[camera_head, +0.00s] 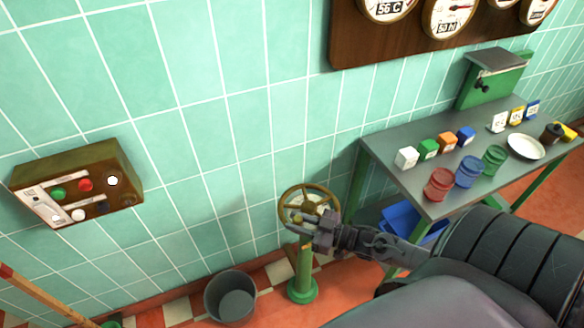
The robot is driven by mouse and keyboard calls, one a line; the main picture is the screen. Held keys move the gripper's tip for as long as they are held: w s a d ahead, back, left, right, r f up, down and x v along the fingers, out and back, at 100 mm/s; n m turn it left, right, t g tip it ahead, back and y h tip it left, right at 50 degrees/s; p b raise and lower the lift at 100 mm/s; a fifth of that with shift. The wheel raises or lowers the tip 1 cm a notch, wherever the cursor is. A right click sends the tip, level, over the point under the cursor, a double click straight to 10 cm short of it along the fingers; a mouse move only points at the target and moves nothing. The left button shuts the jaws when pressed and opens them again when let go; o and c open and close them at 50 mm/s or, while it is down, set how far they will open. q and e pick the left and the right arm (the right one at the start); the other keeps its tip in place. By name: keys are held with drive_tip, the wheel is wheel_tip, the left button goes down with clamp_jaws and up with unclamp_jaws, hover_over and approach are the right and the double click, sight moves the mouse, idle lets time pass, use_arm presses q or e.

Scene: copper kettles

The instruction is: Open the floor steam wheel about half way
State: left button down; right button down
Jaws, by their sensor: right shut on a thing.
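The floor steam wheel (283,206) is a brass-coloured hand wheel with a pale centre. It stands on a green pedestal (303,287) close to the tiled wall. My right gripper (309,226) is at the near side of the wheel and is shut on its rim. The gripper hides part of the near rim and the top of the pedestal. My right arm comes in from the lower right. How far the wheel is turned cannot be told. My left gripper is not in view.
A grey bucket (230,297) stands left of the pedestal. A table (400,142) with coloured boxes, cans and a plate stands at right, with a blue bin (398,222) under it. A button box (78,183) hangs at left, gauges (450,15) at top. A wooden handle (45,295) leans lower left.

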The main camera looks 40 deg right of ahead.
drive_tip(key=shift+s+d+f+n+g+y, duration=0.2)
drive_tip(key=shift+s+n+g+y, duration=0.1)
drive_tip(key=shift+s+y, duration=0.2)
drive_tip(key=shift+s+d, duration=0.1)
drive_tip(key=shift+d, duration=0.05)
drive_tip(key=shift+s+d, duration=0.1)
drive_tip(key=shift+s, duration=0.05)
drive_tip(key=c, duration=1.2)
unclamp_jaws()
drive_tip(key=shift+r, duration=0.15)
drive_tip(key=shift+c, duration=0.2)
drive_tip(key=shift+d, duration=0.1)
drive_tip(key=v, duration=0.7)
drive_tip(key=shift+s+d+b, duration=0.2)
drive_tip(key=shift+s+b, duration=0.1)
drive_tip(key=shift+s, duration=0.05)
